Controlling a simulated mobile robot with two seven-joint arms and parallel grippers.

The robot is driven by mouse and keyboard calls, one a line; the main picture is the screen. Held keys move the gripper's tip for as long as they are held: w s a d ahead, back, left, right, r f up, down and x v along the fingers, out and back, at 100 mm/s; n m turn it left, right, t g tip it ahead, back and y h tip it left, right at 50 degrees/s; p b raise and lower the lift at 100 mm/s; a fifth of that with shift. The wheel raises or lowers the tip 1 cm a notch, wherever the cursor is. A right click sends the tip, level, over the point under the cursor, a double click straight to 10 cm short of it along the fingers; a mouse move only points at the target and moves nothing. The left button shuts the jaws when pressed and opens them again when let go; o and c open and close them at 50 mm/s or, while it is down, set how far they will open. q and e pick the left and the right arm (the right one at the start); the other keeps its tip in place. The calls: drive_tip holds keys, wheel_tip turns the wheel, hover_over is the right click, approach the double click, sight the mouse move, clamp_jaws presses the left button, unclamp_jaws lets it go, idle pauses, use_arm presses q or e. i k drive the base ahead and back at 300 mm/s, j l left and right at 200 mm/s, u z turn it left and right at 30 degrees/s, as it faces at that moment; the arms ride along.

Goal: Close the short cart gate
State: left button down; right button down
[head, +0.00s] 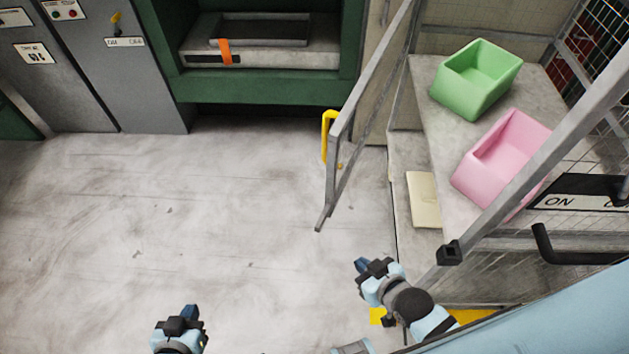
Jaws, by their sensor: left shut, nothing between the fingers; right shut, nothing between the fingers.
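The short cart gate (375,68) appears to be the grey metal frame at upper centre. It stands swung out from the cart (402,190), its free end over the floor to the cart's left. A yellow handle (326,137) is on its outer end. My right gripper (366,266) is shut and empty, below the gate's free end and beside the cart's near left corner, apart from the gate. My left gripper (186,314) is shut and empty over the floor at the lower left, far from the gate.
A grey rail with a black fitting (449,252) crosses the cart's near side. A green press (262,88) and grey cabinets stand behind. The left floor is clear.

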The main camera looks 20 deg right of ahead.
sight(330, 139)
drive_tip(key=u, duration=1.5)
drive_tip(key=i+j+z, duration=0.1)
drive_tip(key=i, duration=0.4)
drive_tip(key=i+j+z, duration=0.1)
drive_tip(key=i+j, duration=0.15)
drive_tip(key=i, duration=0.25)
drive_tip(key=i+l+z, duration=0.15)
drive_tip(key=i+z, duration=0.15)
drive_tip(key=z, duration=0.15)
drive_tip(key=i+z, duration=0.35)
drive_tip(key=z, duration=0.15)
drive_tip(key=i+z, duration=0.3)
drive_tip(key=z, duration=0.15)
drive_tip(key=i+l+z, duration=0.1)
drive_tip(key=i+z, duration=0.4)
drive_tip(key=i, duration=0.2)
drive_tip(key=i+j+z, duration=0.15)
drive_tip(key=i+z, duration=0.3)
drive_tip(key=i, duration=0.2)
drive_tip(key=i+z, duration=0.6)
drive_tip(key=z, duration=0.2)
drive_tip(key=i+j+z, duration=0.2)
drive_tip(key=z, duration=2.9)
drive_tip(key=j, duration=0.1)
